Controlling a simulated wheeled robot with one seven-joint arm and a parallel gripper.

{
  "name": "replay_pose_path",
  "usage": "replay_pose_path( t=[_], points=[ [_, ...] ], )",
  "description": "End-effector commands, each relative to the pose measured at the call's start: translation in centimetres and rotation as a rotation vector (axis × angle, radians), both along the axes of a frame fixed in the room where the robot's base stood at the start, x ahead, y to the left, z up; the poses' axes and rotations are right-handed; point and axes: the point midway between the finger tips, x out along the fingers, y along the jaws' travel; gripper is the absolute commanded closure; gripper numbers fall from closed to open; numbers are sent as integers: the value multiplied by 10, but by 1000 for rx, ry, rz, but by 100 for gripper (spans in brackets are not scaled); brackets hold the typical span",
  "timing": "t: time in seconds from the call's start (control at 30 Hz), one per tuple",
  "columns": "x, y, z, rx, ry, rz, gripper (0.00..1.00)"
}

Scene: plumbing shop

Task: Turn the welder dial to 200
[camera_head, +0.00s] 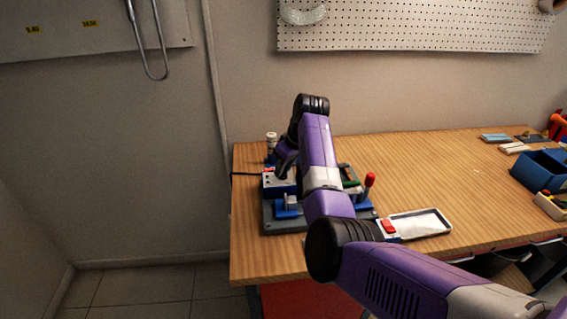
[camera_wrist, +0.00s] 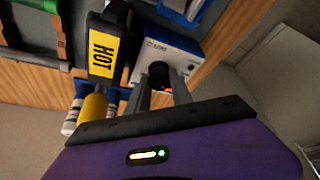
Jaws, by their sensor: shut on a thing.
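The welder (camera_head: 283,187) is a small blue box with a white panel and a red display, at the left end of the wooden bench. Its white panel also shows in the wrist view (camera_wrist: 184,62). My gripper (camera_wrist: 160,80) is at this panel, its two grey fingers shut on the black dial (camera_wrist: 158,69), one on each side. The dial's pointer and scale are too small and partly covered to read. A red glow shows just below the dial, between the fingers. In the head view my arm hides the dial.
A black tool with a yellow HOT label (camera_wrist: 106,46) stands close beside the welder. A grey base plate (camera_head: 283,226) and a red-knobbed lever (camera_head: 370,180) are near my arm. A metal tray (camera_head: 420,223) and blue bin (camera_head: 541,172) lie right. The bench's middle is clear.

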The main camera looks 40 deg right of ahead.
Motion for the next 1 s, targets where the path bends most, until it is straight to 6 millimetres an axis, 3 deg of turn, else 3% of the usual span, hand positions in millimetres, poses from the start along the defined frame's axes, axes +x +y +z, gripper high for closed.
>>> replay_pose_path(
  t=[0.4, 0.87, 0.9, 1.0],
  points=[
    [1, -1, 1, -1, -1, 157, 100],
    [1, -1, 1, -1, -2, 170, 100],
    [1, -1, 1, -1, -2, 170, 71],
    [1, -1, 1, -1, -2, 170, 53]
  ],
)
